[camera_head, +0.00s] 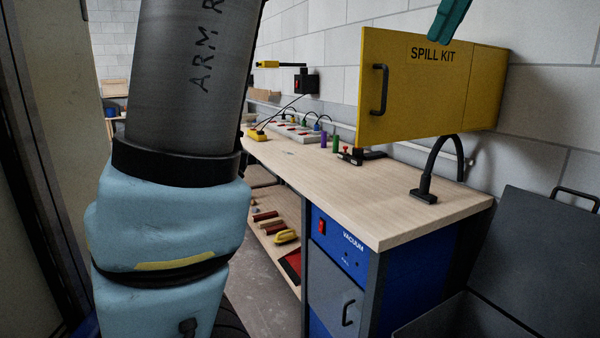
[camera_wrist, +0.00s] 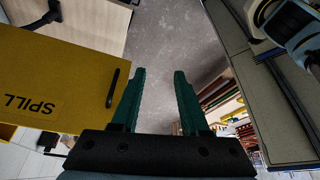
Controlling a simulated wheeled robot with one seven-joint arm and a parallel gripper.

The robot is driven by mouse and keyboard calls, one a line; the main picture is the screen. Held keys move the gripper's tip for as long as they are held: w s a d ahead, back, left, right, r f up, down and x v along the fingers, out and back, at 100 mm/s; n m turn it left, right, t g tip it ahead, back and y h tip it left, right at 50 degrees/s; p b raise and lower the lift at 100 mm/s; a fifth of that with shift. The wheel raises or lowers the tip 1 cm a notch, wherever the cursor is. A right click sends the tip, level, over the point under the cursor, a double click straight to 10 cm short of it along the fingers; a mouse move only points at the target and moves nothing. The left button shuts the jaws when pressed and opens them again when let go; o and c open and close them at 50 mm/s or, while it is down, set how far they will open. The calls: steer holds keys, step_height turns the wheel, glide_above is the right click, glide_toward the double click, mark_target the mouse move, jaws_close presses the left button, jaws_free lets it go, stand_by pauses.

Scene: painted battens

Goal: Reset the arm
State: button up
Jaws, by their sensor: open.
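My arm (camera_head: 165,210), pale blue with a grey section, stands large at the left of the head view. A teal fingertip of my gripper (camera_head: 450,18) shows at the top edge, in front of the top of the yellow spill kit cabinet (camera_head: 425,85). In the wrist view the two teal fingers of my gripper (camera_wrist: 160,80) are apart with nothing between them. The cabinet (camera_wrist: 60,75) and its black handle (camera_wrist: 112,88) lie just left of the fingers there. I cannot tell whether a finger touches it.
The wooden bench (camera_head: 390,215) runs below the cabinet, with a black curved lamp-like stand (camera_head: 445,165) and a power strip (camera_head: 297,132) on it. A blue vacuum unit (camera_head: 342,240) is beneath. A dark open-lidded bin (camera_head: 535,255) stands at right. Grey floor (camera_wrist: 178,35) lies beyond the fingers.

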steer(key=w+a+f+m+g+h, duration=0.1)
steer(key=w+a+f+m, duration=0.35)
steer(key=f, duration=0.65)
steer(key=w+a+f+m+g, duration=0.1)
steer(key=w+a+f+m, duration=0.1)
steer(key=w+a+f, duration=0.7)
steer(key=s+a+f+m, duration=0.1)
steer(key=s+a+f, duration=0.2)
steer(key=f, duration=0.3)
steer(key=s+a+f+m+h, duration=0.1)
steer(key=s+a+f, duration=0.2)
steer(key=a+f, duration=0.3)
steer(key=s+a+f+m+h, duration=0.1)
steer(key=s+a+f, duration=0.3)
steer(key=f, duration=0.4)
steer(key=shift+a+m+t, duration=0.3)
steer(key=shift+a+m, duration=0.05)
steer(key=shift+a, duration=0.25)
steer(key=shift+s+f, duration=0.1)
